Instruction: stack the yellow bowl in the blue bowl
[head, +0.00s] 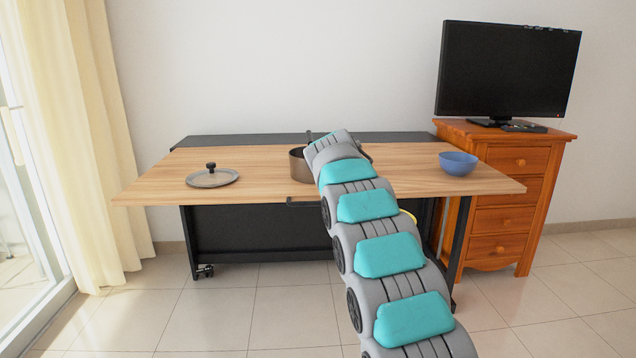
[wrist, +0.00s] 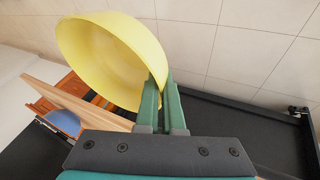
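The yellow bowl (wrist: 105,55) fills the upper left of the wrist view, tilted on its side. My gripper (wrist: 162,90) is shut on its rim. In the head view only a sliver of the yellow bowl (head: 409,216) shows beside my arm, which hides the gripper; it appears below the front edge of the tabletop. The blue bowl (head: 458,163) stands upright on the right part of the table and looks empty. It also shows in the wrist view (wrist: 62,122), beyond the tabletop edge.
The wooden table (head: 258,165) also carries a brown pot (head: 299,166) near the middle and a grey lid (head: 212,178) at left. A wooden drawer unit (head: 510,190) with a television (head: 508,70) stands at right. The tabletop between lid and pot is clear.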

